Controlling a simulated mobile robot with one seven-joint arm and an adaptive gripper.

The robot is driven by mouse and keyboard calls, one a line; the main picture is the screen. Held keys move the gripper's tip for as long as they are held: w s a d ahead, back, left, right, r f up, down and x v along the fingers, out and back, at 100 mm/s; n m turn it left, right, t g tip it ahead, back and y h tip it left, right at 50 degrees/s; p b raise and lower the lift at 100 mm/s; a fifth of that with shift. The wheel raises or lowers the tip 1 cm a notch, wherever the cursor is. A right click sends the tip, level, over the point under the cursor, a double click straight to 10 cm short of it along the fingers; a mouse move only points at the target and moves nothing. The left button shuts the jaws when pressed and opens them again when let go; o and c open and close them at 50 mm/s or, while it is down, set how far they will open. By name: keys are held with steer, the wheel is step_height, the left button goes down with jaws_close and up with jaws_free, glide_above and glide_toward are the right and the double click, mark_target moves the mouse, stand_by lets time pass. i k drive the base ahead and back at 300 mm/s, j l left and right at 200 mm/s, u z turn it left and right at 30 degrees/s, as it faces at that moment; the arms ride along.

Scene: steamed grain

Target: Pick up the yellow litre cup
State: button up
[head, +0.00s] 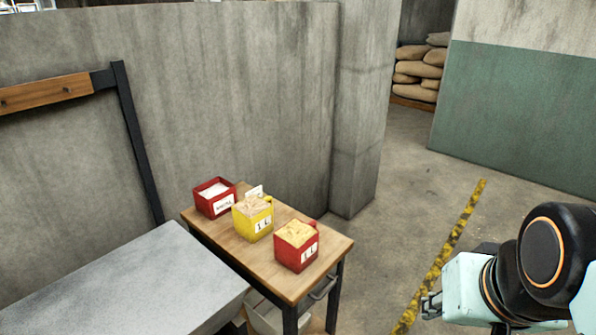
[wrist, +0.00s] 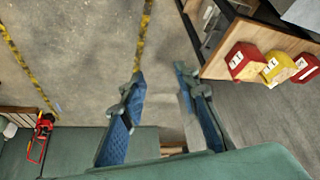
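The yellow litre cup (head: 254,220) stands upright on a small wooden-topped table (head: 286,281), filled with pale grain and marked with a white "1 L" label. It sits between two red containers. In the wrist view the yellow cup (wrist: 278,68) is at the upper right. My gripper (head: 430,306) is at the lower right of the head view, out over the floor and well apart from the table. In the wrist view my gripper (wrist: 158,90) has its two blue-padded fingers spread, with only floor between them.
A red cup of grain (head: 297,246) stands in front right of the yellow cup. A red box (head: 215,198) stands behind left. A grey bench (head: 120,285) adjoins the table's left side. A concrete wall (head: 230,100) rises behind. Floor right of the table is clear.

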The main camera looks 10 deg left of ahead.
mark_target(252, 216)
steer(key=i+u, duration=0.15)
steer(key=u, duration=0.25)
steer(key=i+u, duration=0.2)
steer(key=u, duration=0.15)
steer(key=i+u, duration=0.15)
steer(key=u, duration=0.25)
